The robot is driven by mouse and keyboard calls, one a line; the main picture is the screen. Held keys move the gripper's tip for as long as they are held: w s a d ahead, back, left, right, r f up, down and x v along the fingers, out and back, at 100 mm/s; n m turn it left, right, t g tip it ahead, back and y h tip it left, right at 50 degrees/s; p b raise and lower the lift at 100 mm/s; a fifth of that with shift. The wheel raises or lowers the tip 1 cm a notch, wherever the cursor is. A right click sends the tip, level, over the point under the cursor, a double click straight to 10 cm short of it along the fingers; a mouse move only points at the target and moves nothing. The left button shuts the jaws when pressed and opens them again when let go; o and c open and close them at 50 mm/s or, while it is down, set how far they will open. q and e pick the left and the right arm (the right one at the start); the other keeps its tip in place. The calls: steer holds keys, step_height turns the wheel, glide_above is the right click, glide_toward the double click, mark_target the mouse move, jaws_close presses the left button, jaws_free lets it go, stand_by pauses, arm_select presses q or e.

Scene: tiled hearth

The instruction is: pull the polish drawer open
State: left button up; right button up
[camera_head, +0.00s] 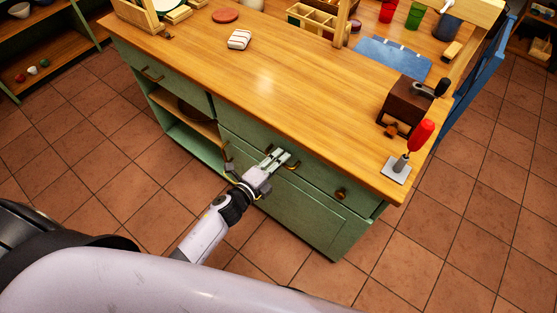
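The green cabinet (325,226) has a wooden top and a wide drawer front (315,180) on its right part. I take this as the polish drawer, though I read no label. Its front looks flush with the cabinet. A brass bar handle (294,166) shows partly on it, and a round brass knob (341,194) sits further right. My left gripper (278,157) is at the bar handle, its pale fingers covering the handle's middle. I cannot tell whether they are closed on it. My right gripper is out of view.
A left drawer (165,82) sits above an open shelf (180,115). On the top are a red-handled tool on a grey plate (396,170), a brown box (404,102) and a striped block (239,39). Tiled floor (420,240) in front is clear.

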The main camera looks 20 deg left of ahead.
arm_select(q)
jaws_close()
stand_by(0.6)
